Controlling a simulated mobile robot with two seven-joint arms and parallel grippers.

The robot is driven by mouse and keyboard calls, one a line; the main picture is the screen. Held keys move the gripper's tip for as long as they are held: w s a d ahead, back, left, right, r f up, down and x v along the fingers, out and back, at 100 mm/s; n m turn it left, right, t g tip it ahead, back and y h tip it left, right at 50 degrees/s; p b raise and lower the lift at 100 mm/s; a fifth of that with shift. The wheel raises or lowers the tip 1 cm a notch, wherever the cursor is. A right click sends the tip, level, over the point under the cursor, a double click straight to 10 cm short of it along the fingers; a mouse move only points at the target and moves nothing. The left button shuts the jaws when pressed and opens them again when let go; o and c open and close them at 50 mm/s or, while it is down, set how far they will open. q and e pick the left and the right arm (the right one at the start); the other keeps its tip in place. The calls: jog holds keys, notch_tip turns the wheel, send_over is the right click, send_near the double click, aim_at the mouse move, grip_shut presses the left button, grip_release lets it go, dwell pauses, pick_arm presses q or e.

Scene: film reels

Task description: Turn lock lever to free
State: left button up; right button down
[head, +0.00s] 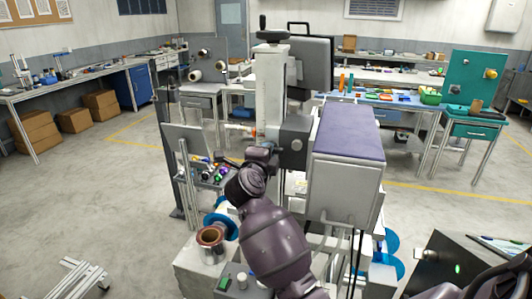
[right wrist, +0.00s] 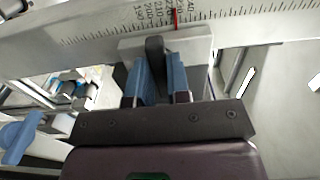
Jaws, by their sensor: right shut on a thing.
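The lock lever (right wrist: 154,50) is a short dark upright bar on a pale block in the right wrist view. The block sits against a white ruled scale (right wrist: 100,37) with a red mark near it. My right gripper (right wrist: 160,78) has blue fingers, one on each side of the lever, and is shut on it. In the head view my right arm reaches up to the machine's pale column (head: 270,85); the fingers and lever cannot be made out there. My left gripper is not in view.
A large box with a purple top (head: 348,132) stands right of the column. A copper-coloured reel (head: 210,236) and a control box with a green button (head: 224,283) are low in front. A dark cabinet (head: 455,265) stands at the lower right. Open floor lies to the left.

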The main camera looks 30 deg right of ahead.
dwell(0.3)
jog(key=c, duration=1.1)
grip_release()
jog(key=shift+a, duration=0.1)
pick_arm(q)
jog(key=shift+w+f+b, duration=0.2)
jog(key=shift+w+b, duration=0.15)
jog(key=shift+b, duration=0.45)
pick_arm(e)
jog(key=v, duration=1)
jog(key=shift+s+a, duration=0.2)
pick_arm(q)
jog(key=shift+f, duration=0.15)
